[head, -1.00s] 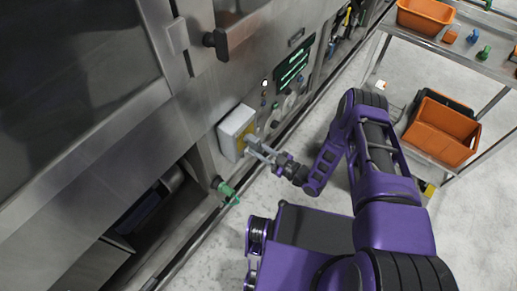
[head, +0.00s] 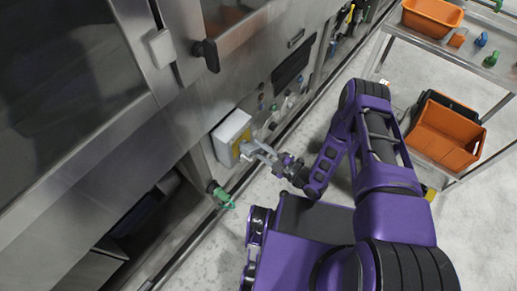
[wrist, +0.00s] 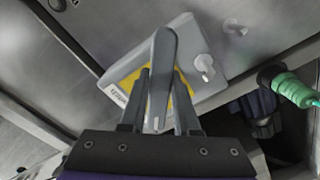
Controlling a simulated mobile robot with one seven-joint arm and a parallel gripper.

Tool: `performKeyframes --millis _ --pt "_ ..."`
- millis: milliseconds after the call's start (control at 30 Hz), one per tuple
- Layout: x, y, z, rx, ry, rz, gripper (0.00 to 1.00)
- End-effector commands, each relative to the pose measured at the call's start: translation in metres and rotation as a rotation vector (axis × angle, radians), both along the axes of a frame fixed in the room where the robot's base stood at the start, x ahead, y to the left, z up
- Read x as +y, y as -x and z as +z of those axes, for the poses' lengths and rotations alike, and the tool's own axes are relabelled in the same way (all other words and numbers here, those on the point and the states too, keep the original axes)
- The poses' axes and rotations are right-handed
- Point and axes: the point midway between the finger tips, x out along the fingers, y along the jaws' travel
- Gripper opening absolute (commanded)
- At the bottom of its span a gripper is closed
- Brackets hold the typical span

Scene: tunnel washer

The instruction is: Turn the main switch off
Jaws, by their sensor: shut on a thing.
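The main switch is a pale grey box (head: 232,126) on the steel machine front, with a yellow plate and a grey lever handle. In the wrist view the box (wrist: 196,40) fills the upper middle, and the handle (wrist: 163,52) stands between my fingers. My gripper (head: 254,149) is shut on the handle, one finger on each side of it. The yellow plate (wrist: 181,92) is partly hidden behind the handle and fingers. The display (head: 292,66) on the machine panel is dark.
A black door handle (head: 205,52) juts out above. A steel cart (head: 480,62) with orange bins stands at right.

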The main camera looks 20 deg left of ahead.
Motion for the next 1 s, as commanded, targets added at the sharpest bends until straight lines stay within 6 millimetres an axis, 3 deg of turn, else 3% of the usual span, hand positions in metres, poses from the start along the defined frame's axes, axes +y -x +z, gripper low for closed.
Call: performKeyframes --millis 600,1000 --pt "-0.004 -0.007 0.018 -0.495 0.21 -0.002 0.0" --pt "-0.005 -0.008 0.024 -0.644 0.271 -0.003 0.0"
